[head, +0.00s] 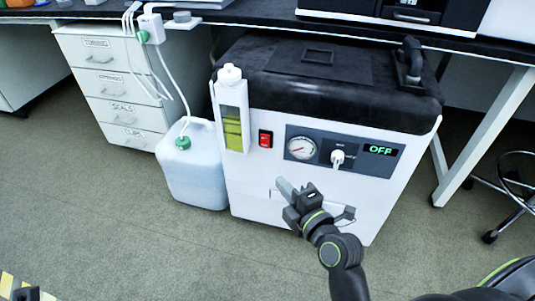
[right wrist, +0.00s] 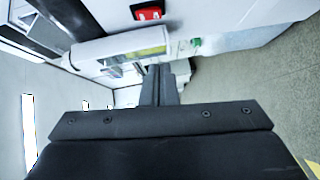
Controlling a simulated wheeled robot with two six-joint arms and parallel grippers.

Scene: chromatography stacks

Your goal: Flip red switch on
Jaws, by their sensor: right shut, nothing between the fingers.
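The red switch (head: 265,139) sits on the white front of a machine (head: 262,185) with a black top, between a yellow-green sight tube and a gauge panel. It also shows at the top of the right wrist view (right wrist: 147,11). My right gripper (head: 281,183) is shut and empty, in front of the machine's front face. In the head view it appears below and slightly right of the switch, apart from it. A small dark part at the lower left edge (head: 30,293) may be my left gripper; its jaws cannot be made out.
The panel holds a round gauge (head: 301,148), a knob (head: 337,158) and a display (head: 380,150) reading OFF. A white jug (head: 192,170) stands left of the machine, beside a drawer cabinet (head: 115,85). A bench leg (head: 480,140) and stool (head: 510,200) stand right. The front floor is mostly clear.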

